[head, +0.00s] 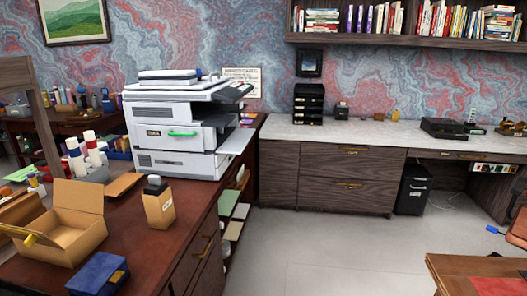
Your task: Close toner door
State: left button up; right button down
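A white and grey printer (165,163) stands on the dark red-brown desk at the left, in the head view. Its front has a pale panel with a bright green handle (183,134). That panel looks like the toner door; I cannot tell at this size whether it stands ajar or flush. A flat white flap (236,141) sticks out from the printer's right side. Neither of my grippers is in view.
An open cardboard box (84,204), a tan bottle-shaped container (158,203) and a dark blue box (97,274) sit on the desk before the printer. Grey floor (310,240) is clear to the right. Wooden cabinets (345,180) line the back wall.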

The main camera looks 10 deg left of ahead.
aim_at(236, 144)
jog(key=i+z, duration=0.1)
jog(key=i, duration=2.6)
jog(key=l, duration=0.1)
